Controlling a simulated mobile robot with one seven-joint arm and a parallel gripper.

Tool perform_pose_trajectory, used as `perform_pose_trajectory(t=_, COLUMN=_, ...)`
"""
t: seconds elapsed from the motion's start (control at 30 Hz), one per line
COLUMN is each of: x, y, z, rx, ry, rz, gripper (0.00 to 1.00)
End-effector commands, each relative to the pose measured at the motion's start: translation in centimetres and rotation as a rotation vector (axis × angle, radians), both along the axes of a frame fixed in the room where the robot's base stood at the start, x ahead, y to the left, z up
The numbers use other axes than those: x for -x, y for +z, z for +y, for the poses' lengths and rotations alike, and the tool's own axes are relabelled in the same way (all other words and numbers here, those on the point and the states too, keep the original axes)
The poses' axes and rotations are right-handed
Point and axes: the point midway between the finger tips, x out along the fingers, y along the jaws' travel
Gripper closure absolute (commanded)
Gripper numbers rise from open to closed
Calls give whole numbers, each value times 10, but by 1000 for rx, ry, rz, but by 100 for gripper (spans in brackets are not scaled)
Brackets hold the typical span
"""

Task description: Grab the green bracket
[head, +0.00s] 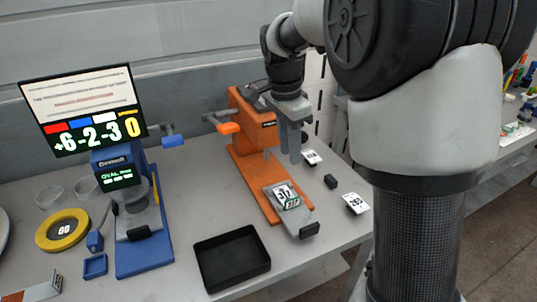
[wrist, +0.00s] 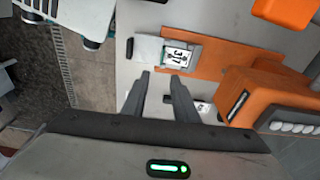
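A small piece marked 317, with green along its lower edge (head: 291,203), sits on the sliding plate of the orange device. I take it for the green bracket; its shape is hard to make out. It also shows in the wrist view (wrist: 180,54), just beyond my fingertips. My gripper (head: 291,152) hangs above the orange device, up and behind the piece in the head view. In the wrist view its two fingers (wrist: 162,74) are apart with nothing between them. The gripper is not touching the piece.
The orange device (head: 256,135) rises beside my gripper. White tags (head: 356,203) and a small black block (head: 331,181) lie at its right. An empty black tray (head: 232,260) lies in front. A blue device (head: 140,225) with a screen (head: 85,105) stands left.

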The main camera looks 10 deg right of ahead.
Motion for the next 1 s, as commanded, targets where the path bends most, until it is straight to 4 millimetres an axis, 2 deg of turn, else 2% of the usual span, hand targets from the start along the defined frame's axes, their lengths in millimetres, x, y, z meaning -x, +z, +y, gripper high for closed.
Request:
perform_pose_trajectory(t=0.17, x=-5, y=-22, z=-1, rx=6, ry=-36, rz=11, gripper=73)
perform_pose_trajectory(t=0.6, x=-8, y=-111, z=-11, rx=4, ry=-33, rz=9, gripper=73)
perform_pose_trajectory(t=0.87, x=-9, y=-131, z=-13, rx=5, ry=-31, rz=8, gripper=73)
perform_pose_trajectory(t=1.0, x=-12, y=-150, z=-15, rx=4, ry=-32, rz=11, gripper=73)
